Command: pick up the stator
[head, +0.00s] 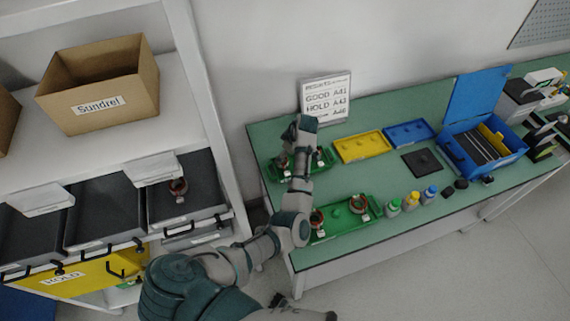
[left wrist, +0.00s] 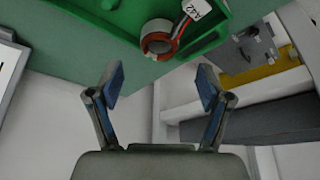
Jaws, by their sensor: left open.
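Ring-shaped stators with copper-red windings lie in two green trays. The back tray (head: 325,165) holds a stator (head: 282,161) on its left; my forearm partly covers this tray. The front tray (head: 339,217) holds a stator (head: 317,219) at its left and another (head: 361,205) at its right. My left gripper (head: 304,124) is over the back-left of the table, its fingers not clear there. In the left wrist view its fingers (left wrist: 161,84) are open and empty. Ahead of them, apart, a stator (left wrist: 158,40) tagged A42 lies in a green tray (left wrist: 110,12).
Another stator (head: 178,187) sits in a grey bin on the left shelf. Yellow (head: 361,146) and blue (head: 408,133) trays, a dark pad (head: 421,163), bottles (head: 411,200) and a blue case (head: 484,152) occupy the table. A sign (head: 326,98) stands at the back.

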